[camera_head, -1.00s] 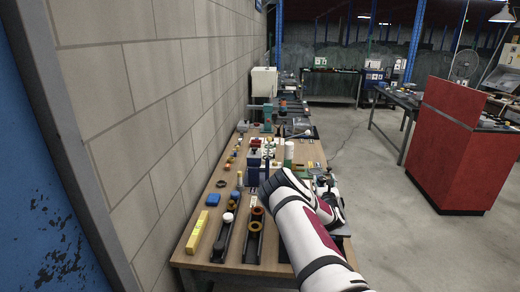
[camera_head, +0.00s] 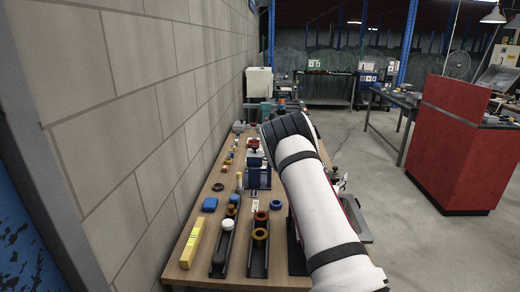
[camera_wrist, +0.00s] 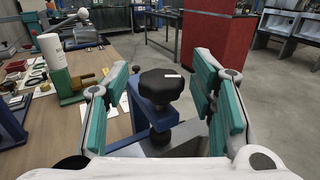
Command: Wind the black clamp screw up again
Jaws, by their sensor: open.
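The black clamp screw shows in the wrist view as a lobed black knob (camera_wrist: 161,87) with a small white mark, on a dark stem. My gripper (camera_wrist: 163,76) is open, with one green-padded finger on each side of the knob. Gaps show between the knob and both pads. A blue metal frame (camera_wrist: 136,113) stands just left of the stem. In the head view my arm covers the gripper, and I cannot make out the knob there.
The wooden bench (camera_head: 195,262) holds a blue device (camera_head: 258,180), dark rails of rings (camera_head: 259,258), a yellow block (camera_head: 192,243) and small parts. A red cabinet (camera_head: 455,145) stands right across open floor.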

